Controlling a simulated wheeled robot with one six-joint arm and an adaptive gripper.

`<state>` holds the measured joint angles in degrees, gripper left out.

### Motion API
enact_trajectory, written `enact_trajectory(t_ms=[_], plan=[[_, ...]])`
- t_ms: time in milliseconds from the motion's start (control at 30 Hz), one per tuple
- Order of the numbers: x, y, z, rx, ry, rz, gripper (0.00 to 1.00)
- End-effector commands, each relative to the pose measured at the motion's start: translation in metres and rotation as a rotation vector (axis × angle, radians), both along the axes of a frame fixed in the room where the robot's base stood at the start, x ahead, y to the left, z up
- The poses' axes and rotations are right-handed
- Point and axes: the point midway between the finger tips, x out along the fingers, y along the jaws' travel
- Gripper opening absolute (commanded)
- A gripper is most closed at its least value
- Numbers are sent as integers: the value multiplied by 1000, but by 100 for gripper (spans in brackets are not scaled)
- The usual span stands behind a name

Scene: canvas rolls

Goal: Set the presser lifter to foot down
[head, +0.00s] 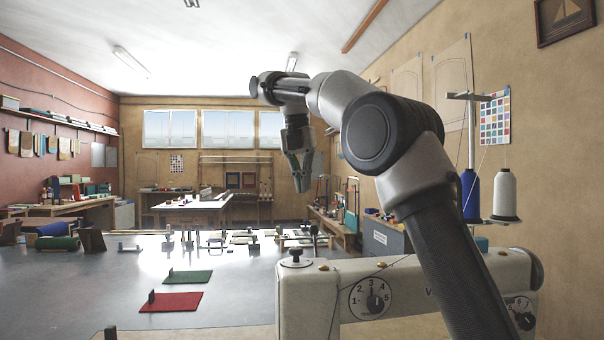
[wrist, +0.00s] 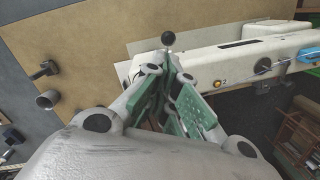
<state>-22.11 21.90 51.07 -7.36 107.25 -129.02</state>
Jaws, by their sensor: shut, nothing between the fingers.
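The white sewing machine (head: 415,285) fills the lower right of the head view, with a numbered dial on its face. In the wrist view its long white body (wrist: 225,57) runs to the upper right. A black ball knob (wrist: 168,38) shows just beyond my fingertips there; it may be the presser lifter, but its setting cannot be told. My gripper (head: 302,188) hangs in the air, pointing down, in the head view. In the wrist view my gripper (wrist: 172,62) has its green-padded fingers drawn together, with nothing between them. Contact with the knob cannot be told.
Thread cones, blue (head: 471,194) and white (head: 504,194), stand behind the machine. A red mat (head: 172,302) and a green mat (head: 190,277) lie on the grey table (head: 80,300) at left, which has free room. Rolls and small fittings line its far edge.

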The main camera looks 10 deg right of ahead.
Motion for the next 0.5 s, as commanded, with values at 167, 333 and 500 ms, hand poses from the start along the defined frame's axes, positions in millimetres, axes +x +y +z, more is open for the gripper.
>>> enact_trajectory(t_ms=[167,333,500], plan=[[0,3,22,0,-1,0,0],[-1,4,31,0,0,1,0],[-1,4,32,0,0,1,0]])
